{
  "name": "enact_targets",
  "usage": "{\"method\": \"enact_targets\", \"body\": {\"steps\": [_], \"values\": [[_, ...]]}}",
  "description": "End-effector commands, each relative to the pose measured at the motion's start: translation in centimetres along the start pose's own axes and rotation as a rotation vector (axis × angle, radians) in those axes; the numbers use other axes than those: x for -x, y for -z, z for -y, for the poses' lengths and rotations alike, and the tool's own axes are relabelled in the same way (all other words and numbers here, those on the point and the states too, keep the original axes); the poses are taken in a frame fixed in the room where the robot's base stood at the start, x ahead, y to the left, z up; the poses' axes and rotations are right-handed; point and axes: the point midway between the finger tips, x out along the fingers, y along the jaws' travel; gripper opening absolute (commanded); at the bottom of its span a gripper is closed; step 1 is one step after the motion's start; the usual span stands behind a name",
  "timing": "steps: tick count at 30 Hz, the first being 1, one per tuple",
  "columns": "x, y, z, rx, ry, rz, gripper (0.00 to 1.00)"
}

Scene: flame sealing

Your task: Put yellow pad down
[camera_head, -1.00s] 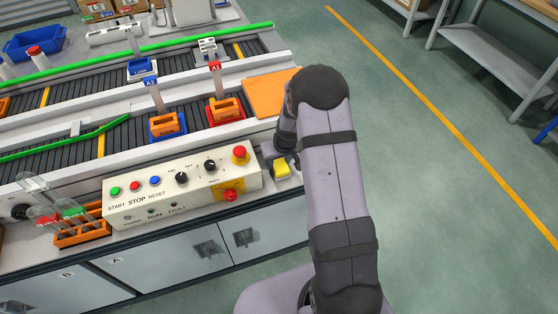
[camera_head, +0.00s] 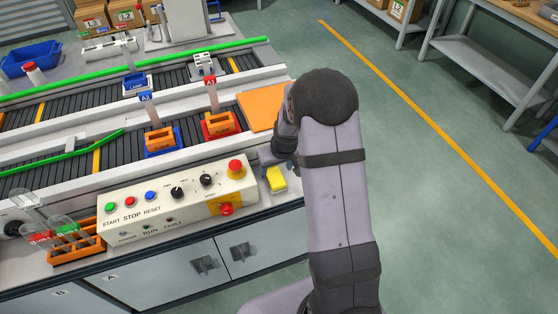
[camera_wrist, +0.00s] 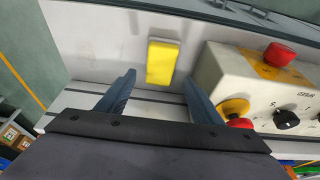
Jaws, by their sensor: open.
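The yellow pad (camera_head: 276,180) lies on the pale bench top, just right of the control panel. In the wrist view the yellow pad (camera_wrist: 162,62) shows whole, with a pale edge at its top, lying ahead of my fingertips. My gripper (camera_wrist: 158,85) is open, with its two blue-grey fingers spread apart and nothing between them. In the head view my gripper (camera_head: 279,160) is partly hidden by my arm, beside and behind the pad. The fingers look clear of the pad.
The control panel (camera_head: 176,197) with buttons and a red emergency stop (camera_head: 235,167) stands close left of the pad. An orange plate (camera_head: 262,105) and conveyors lie behind. A test-tube rack (camera_head: 78,243) stands at the left. The bench's front edge is close to the pad.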

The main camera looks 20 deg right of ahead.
Motion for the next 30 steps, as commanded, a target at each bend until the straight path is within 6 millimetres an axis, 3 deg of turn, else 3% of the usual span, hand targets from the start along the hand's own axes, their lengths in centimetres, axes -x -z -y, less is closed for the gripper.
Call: {"method": "enact_targets", "body": {"steps": [6, 12, 23, 26, 30], "values": [[3.5, 0.0, 0.0, 0.000, -0.001, -0.003, 0.60], [5.7, 0.0, 0.0, -0.001, 0.000, 0.000, 0.60], [6.9, -0.3, 0.2, 0.000, 0.001, 0.005, 0.60], [7.7, -1.3, 1.0, 0.001, 0.007, 0.021, 0.60], [10.0, -4.9, 3.2, 0.005, 0.020, 0.079, 0.60]]}}
